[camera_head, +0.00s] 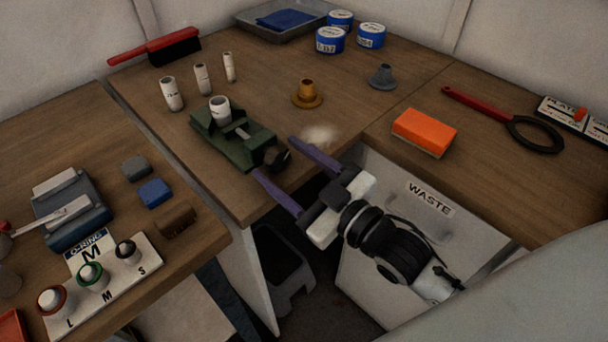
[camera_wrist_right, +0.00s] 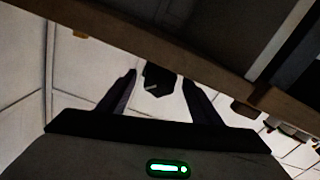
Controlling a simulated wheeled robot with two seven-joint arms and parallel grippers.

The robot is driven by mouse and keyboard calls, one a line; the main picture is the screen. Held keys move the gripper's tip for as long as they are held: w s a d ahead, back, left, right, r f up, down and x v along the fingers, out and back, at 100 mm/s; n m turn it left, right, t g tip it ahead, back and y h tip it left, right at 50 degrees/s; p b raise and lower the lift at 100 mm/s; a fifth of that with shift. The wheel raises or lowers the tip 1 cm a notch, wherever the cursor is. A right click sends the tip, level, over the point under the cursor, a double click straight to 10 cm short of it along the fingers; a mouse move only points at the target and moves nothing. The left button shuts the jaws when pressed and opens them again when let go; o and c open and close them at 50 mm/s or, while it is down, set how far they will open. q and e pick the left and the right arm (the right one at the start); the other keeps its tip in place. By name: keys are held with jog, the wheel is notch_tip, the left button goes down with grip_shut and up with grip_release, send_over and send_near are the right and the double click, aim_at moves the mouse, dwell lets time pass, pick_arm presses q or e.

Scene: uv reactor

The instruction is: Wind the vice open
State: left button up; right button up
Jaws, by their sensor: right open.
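The green vice (camera_head: 228,143) stands near the front corner of the middle bench. A white cylinder (camera_head: 220,108) stands at its jaws, and a metal screw shows on top. The vice's dark knob (camera_head: 278,157) is at its near right end. My right gripper (camera_head: 274,155) is open, with its purple fingers on either side of the knob. In the right wrist view the dark knob (camera_wrist_right: 159,79) sits between the fingertips (camera_wrist_right: 159,77), with gaps on both sides. My left gripper is not in view.
Several white cylinders (camera_head: 171,94) stand behind the vice. A brass part (camera_head: 307,94) and an orange sponge (camera_head: 424,132) lie to the right. The bench edge and waste bin (camera_head: 430,205) are close to my right gripper.

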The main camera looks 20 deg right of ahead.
jog(key=v, duration=0.9)
jog(key=shift+s+b, duration=0.15)
jog(key=shift+b, duration=0.3)
jog(key=shift+r, duration=0.1)
